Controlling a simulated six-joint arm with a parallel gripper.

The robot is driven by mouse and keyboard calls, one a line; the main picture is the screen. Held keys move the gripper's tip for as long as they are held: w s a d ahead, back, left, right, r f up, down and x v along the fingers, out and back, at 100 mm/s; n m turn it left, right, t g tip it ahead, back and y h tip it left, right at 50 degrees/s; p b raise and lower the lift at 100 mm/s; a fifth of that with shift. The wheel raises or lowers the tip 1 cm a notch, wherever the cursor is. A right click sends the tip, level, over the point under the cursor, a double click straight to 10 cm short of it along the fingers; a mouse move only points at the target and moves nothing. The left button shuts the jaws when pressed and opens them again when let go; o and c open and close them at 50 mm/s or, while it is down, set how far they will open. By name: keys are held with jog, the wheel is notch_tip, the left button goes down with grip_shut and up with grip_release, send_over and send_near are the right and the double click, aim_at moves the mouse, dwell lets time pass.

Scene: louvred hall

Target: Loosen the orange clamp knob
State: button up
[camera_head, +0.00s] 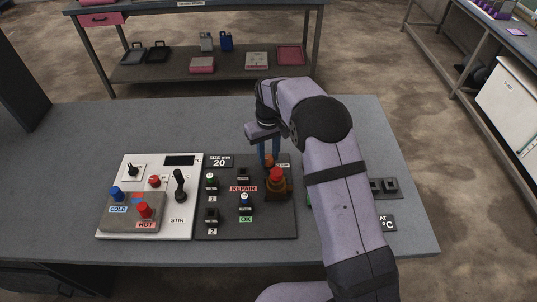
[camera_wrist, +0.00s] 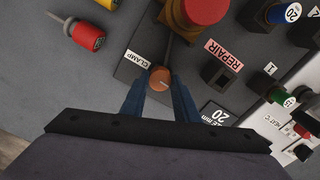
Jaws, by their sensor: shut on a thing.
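The orange clamp knob (camera_wrist: 160,78) sits on the dark panel beside a white label reading CLAMP (camera_wrist: 137,58). In the wrist view it lies between the two blue fingers of my gripper (camera_wrist: 160,90), which are shut on it. A light pointer line marks the knob's face. In the head view my gripper (camera_head: 269,160) points down at the panel's upper right, and the knob (camera_head: 270,159) shows in small part between the fingertips.
A large red button on a brown-yellow base (camera_head: 277,181) stands close to the knob. A REPAIR label (camera_head: 243,188) and several small knobs are on the dark panel (camera_head: 225,228). A white panel (camera_head: 150,232) with a black STIR lever (camera_head: 180,187) lies to the left.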

aim_at(268, 158)
jog(key=n, duration=0.6)
jog(key=shift+r+n, duration=0.1)
jog(key=shift+n, duration=0.2)
jog(key=shift+a, duration=0.1)
dwell(0.3)
jog(key=o, duration=1.1)
jog(key=shift+r+b, duration=1.25)
jog(key=shift+r, duration=2.4)
